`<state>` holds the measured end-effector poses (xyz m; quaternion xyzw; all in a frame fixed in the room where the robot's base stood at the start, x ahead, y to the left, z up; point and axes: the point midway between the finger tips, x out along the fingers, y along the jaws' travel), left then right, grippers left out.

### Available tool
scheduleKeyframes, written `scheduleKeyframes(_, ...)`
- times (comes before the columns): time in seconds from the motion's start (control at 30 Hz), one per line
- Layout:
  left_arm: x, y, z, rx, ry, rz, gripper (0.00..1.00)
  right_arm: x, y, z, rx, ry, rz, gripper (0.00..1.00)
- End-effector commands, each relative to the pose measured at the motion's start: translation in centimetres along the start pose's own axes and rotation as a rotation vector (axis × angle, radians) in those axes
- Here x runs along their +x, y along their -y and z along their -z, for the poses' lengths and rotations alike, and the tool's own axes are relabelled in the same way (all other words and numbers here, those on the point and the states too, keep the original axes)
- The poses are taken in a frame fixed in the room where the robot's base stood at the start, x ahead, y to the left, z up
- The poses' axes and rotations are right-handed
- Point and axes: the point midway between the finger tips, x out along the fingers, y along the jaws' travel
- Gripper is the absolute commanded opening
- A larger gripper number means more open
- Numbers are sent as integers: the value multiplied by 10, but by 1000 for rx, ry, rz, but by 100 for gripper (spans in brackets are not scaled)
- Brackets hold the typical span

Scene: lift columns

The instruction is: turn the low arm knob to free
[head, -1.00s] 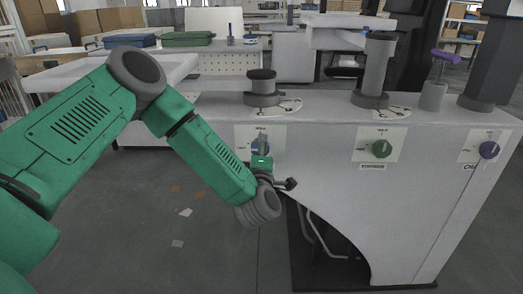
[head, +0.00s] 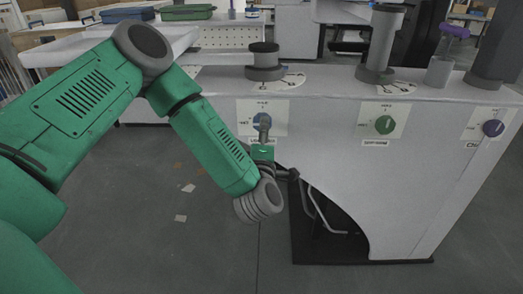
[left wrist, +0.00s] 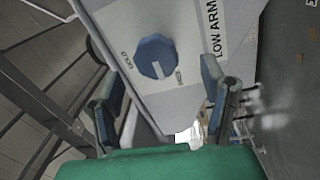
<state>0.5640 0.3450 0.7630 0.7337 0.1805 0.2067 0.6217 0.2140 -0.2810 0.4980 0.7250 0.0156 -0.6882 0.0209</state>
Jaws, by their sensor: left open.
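The low arm knob (left wrist: 157,56) is a blue faceted dial on a white plate, beside the printed words LOW ARM (left wrist: 218,30). Its white mark points toward the bottom of the left wrist view. The word HOLD (left wrist: 126,58) is left of it, and a smaller word right of it is hard to read. In the head view the blue knob (head: 258,119) is partly covered by my left gripper (head: 264,132). In the left wrist view my left gripper (left wrist: 160,76) is open, its blue-grey fingers either side of the knob, apparently not touching it. My right gripper is out of view.
A green knob (head: 384,124) and a purple knob (head: 493,128) sit further right on the same grey panel (head: 330,140). Column stubs (head: 264,62) stand on top. A dark curved opening (head: 325,235) lies below, right of my left wrist.

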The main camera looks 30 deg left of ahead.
Motion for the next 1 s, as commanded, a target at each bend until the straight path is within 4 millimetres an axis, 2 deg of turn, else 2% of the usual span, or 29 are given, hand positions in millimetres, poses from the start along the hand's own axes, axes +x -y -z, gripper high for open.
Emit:
scheduleKeyframes(0.03,-14,0,-4,4,11,1,66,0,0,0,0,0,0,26)
scheduleKeyframes(0.1,-28,0,-4,6,13,-1,66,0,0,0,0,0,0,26)
scheduleKeyframes(0.3,-40,5,-10,6,30,17,66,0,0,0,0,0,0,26)
scheduleKeyframes(0.57,-47,1,-1,5,5,-1,66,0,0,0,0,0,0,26)
scheduleKeyframes(0.8,-69,3,0,1,1,5,66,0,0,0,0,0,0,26)
scheduleKeyframes(1.0,-71,3,0,1,0,4,66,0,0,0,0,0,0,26)
